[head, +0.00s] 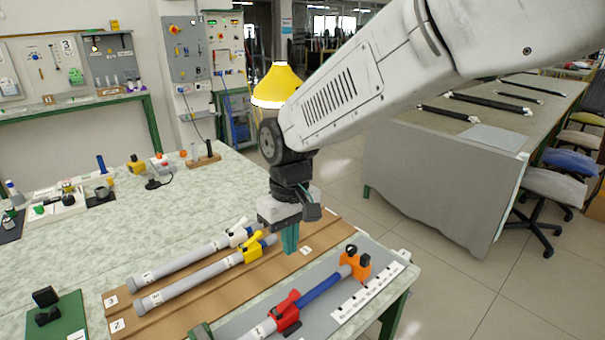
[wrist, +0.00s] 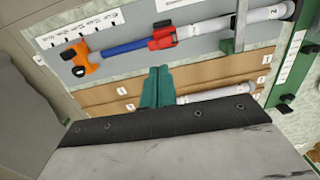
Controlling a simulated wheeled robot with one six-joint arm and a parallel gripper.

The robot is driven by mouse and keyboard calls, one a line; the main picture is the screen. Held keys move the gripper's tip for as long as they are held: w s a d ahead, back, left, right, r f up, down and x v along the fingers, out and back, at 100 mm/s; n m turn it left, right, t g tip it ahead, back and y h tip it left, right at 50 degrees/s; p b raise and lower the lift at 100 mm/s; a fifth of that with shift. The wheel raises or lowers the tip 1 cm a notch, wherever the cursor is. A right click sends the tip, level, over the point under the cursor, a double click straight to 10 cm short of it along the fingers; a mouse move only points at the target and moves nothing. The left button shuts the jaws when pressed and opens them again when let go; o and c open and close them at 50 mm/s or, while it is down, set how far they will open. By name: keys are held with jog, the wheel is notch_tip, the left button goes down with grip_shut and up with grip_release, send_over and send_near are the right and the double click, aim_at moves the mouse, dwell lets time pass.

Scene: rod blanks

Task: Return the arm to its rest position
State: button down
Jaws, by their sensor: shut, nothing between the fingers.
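My gripper (head: 290,238) hangs at the end of my white arm, above the right end of the wooden rack (head: 210,294). Its teal fingers are together with nothing between them, and they also show in the wrist view (wrist: 157,86). Two grey rods lie in the rack, one with a white clamp (head: 238,232) and one with a yellow clamp (head: 252,247). A rod with a blue section (head: 322,286), a red clamp (head: 285,311) and an orange end piece (head: 356,265) lies on a grey plate in front. The wrist view shows this rod above the fingers.
A white scale strip (head: 368,292) lies along the plate's right side. A green block with a black part (head: 48,313) stands at the front left. The table's middle back is clear. Another bench (head: 450,170) stands right.

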jog(key=s+d+r+m, duration=0.2)
jog(key=s+d, duration=0.5)
jog(key=d, duration=0.3)
jog(key=s+d+r+m+t, duration=0.1)
jog(key=s+d+r+m, duration=0.2)
jog(key=s+d, duration=0.4)
jog(key=s+d+r+m+t, duration=0.1)
jog(key=s+d+r+m, duration=0.2)
jog(key=d, duration=1.1)
jog(key=s, duration=0.3)
jog(key=shift+s+r, duration=0.2)
jog(key=shift+s, duration=0.2)
